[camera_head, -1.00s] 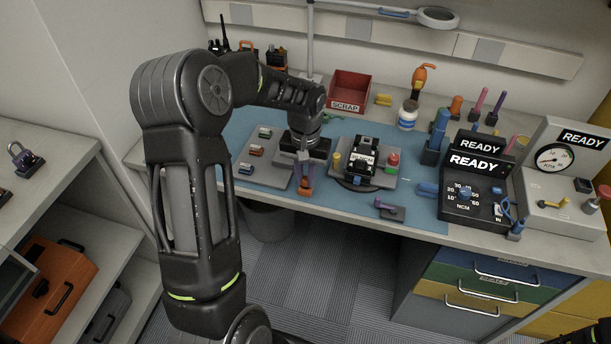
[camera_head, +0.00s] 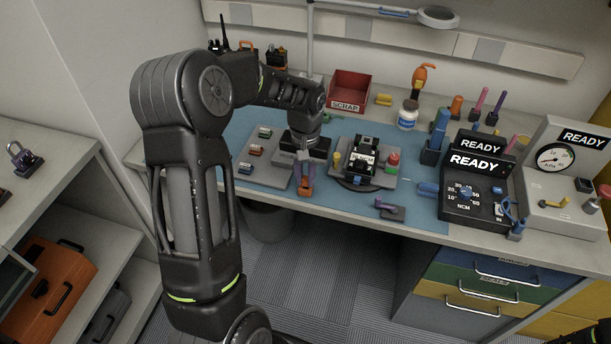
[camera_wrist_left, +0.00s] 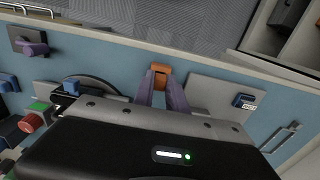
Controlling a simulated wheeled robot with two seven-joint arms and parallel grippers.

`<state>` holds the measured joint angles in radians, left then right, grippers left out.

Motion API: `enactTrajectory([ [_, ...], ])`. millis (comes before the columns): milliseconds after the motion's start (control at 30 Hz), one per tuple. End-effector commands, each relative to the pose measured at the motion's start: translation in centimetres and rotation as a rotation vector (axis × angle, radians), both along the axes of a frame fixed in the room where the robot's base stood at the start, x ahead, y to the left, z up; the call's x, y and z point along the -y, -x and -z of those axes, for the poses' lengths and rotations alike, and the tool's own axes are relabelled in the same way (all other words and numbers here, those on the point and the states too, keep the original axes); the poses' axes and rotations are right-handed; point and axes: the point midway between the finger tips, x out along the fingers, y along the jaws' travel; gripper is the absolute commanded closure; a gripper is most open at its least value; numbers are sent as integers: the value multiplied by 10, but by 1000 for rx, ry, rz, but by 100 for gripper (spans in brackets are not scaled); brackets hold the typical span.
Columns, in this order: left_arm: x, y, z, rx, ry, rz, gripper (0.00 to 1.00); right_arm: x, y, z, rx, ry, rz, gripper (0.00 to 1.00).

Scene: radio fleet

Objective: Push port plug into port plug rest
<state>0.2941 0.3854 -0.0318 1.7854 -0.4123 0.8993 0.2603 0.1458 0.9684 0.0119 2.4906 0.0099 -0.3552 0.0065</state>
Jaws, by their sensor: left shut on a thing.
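My left gripper (camera_head: 304,180) reaches down over the front edge of the blue mat, beside the grey tray of small coloured parts. Its purple-grey fingers are shut on a small orange piece (camera_head: 305,189), which also shows between the fingertips in the left wrist view (camera_wrist_left: 160,70). I cannot tell for certain whether this piece is the port plug, or whether it touches the surface below. A dark grey block (camera_head: 396,214) with a purple part (camera_head: 383,205) on it lies to the right near the mat's front; it may be the port plug rest.
The grey tray (camera_head: 262,178) lies left of the gripper. A grey fixture plate (camera_head: 384,178) with a black device (camera_head: 362,158) stands close to its right. A red scrap bin (camera_head: 349,90) is behind. The mat (camera_head: 425,215) is clear at front right.

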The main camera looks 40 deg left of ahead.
Motion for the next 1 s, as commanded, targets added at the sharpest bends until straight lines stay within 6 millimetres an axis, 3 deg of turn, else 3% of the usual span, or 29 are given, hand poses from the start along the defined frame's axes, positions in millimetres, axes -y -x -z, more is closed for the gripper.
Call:
enactTrajectory([
  [1000,0,0,8,0,0,0,100,0,0,7,0,0,0,64],
])
